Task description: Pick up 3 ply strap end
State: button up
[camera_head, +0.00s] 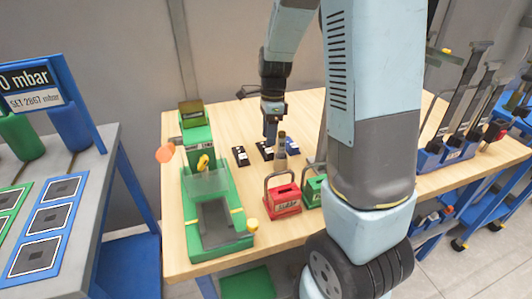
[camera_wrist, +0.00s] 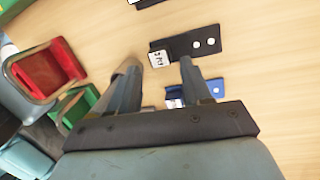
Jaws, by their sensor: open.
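The 3 ply strap end (camera_wrist: 207,43) is a black flat piece in the wrist view. It has a white label block that seems to read 3 PLY and two pale round spots. It lies on the wooden table just beyond my gripper (camera_wrist: 160,66). My gripper is open, with nothing between its fingers, and its right finger is nearest the label end. In the head view my gripper (camera_head: 270,136) points down over the middle black piece (camera_head: 263,149), which appears to be the same strap end. The fingertips partly cover it there, and contact cannot be told.
Another black piece (camera_head: 240,156) lies to the left, and a blue piece (camera_head: 292,144) to the right. A red box with a handle (camera_head: 283,201) and a green one (camera_head: 314,191) stand in front. A green machine (camera_head: 217,215) fills the table's left side.

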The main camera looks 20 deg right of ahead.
aim_at(268, 151)
jog(key=f, duration=0.5)
jog(key=shift+s+a, duration=0.3)
jog(key=shift+s, duration=0.05)
grip_shut()
